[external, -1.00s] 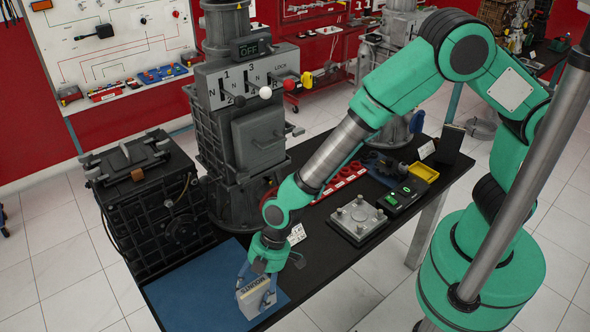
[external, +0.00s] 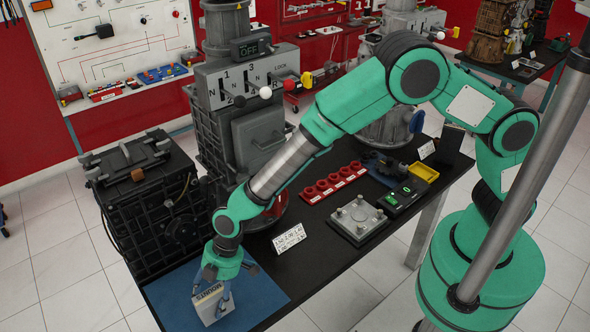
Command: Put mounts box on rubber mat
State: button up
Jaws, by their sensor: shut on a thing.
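The mounts box (external: 212,303) is a small beige-grey box with "MOUNTS" lettering on its upper face. It is in the external view at the lower left, slightly tilted. My gripper (external: 211,290) is shut on it, with its fingers on the box's sides. The blue rubber mat (external: 262,291) lies flat on the near left end of the black table, and the box is over the mat. I cannot tell whether the box's underside touches the mat.
A dark engine block (external: 150,212) stands close behind the mat, and a tall gearbox trainer (external: 240,130) behind it. A white label card (external: 289,238), red holder (external: 333,184), metal plate fixture (external: 357,219) and scale (external: 402,196) sit farther right. The mat's right part is clear.

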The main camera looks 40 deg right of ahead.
aim_at(199, 301)
jog(key=shift+w+a+f, duration=0.1)
jog(key=shift+w+a, duration=0.4)
jog(key=shift+a, duration=0.3)
jog(key=shift+w+a, duration=0.5)
jog(key=shift+a, duration=0.25)
jog(key=shift+f, duration=0.1)
jog(key=shift+f+b, duration=0.6)
jog(key=shift+f, duration=1.05)
jog(key=shift+f, duration=0.15)
jog(key=o, duration=1.4)
jog(key=shift+r, duration=0.2)
